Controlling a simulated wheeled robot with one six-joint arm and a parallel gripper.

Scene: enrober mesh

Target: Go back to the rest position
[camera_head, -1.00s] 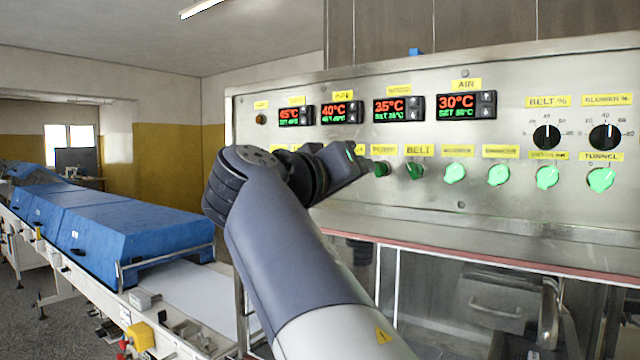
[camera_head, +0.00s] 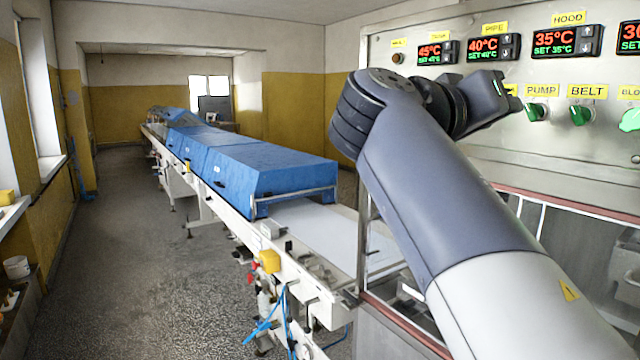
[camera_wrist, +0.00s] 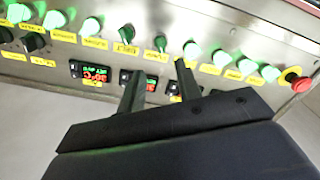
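My gripper (camera_head: 506,97) is in front of the steel control panel (camera_head: 480,150) at the right of the head view, largely hidden behind my own wrist. In the wrist view my gripper (camera_wrist: 159,70) shows two dark fingers standing apart with nothing between them. Beyond them is the panel, upside down, with green-lit knobs (camera_wrist: 92,26) and red and green displays (camera_wrist: 90,72). Whether a finger touches the panel cannot be told.
A long conveyor with blue covers (camera_head: 265,170) runs from the machine to the back of the room. Bare grey floor (camera_head: 130,250) lies to its left. A red button (camera_wrist: 297,80) is at the panel's end. Blue hoses (camera_head: 268,325) hang near the conveyor's front end.

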